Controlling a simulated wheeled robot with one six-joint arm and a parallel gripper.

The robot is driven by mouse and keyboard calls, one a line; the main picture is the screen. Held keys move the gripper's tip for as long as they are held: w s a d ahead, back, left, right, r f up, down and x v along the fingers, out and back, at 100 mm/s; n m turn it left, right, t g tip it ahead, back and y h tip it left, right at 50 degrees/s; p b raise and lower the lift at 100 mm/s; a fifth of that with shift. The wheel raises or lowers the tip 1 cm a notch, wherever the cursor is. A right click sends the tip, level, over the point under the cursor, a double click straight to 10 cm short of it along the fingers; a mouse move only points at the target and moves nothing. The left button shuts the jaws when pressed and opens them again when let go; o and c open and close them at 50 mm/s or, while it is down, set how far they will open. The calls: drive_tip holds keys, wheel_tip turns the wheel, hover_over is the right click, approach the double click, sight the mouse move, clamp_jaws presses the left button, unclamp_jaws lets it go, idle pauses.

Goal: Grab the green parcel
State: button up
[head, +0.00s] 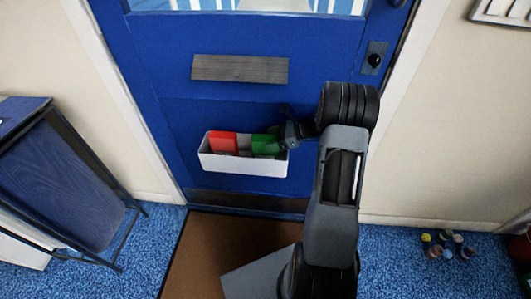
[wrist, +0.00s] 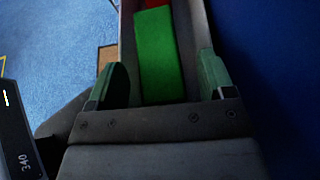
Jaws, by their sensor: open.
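The green parcel (head: 264,144) stands in the right part of a white bin (head: 243,165) fixed low on the blue door. A red parcel (head: 223,143) is in the same bin, to its left. My gripper (head: 291,134) is at the bin's right end, close to the green parcel. In the wrist view the green parcel (wrist: 160,55) lies ahead and between the two spread fingers of my gripper (wrist: 156,78). Gaps show on both sides, so the fingers do not appear to hold it. A bit of the red parcel (wrist: 155,3) shows beyond it.
The blue door (head: 165,120) has a grey mail slot plate (head: 240,68) above the bin and a dark knob (head: 375,60) at right. A dark blue rack (head: 65,180) stands at left. Small coloured items (head: 447,243) lie on the blue carpet at right. A brown mat (head: 215,240) lies before the door.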

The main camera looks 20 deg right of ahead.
drive_tip(key=shift+w+a+f, duration=0.3)
drive_tip(key=shift+a+f, duration=0.05)
drive_tip(key=shift+a, duration=0.2)
clamp_jaws()
idle(0.4)
drive_tip(key=shift+r, duration=0.1)
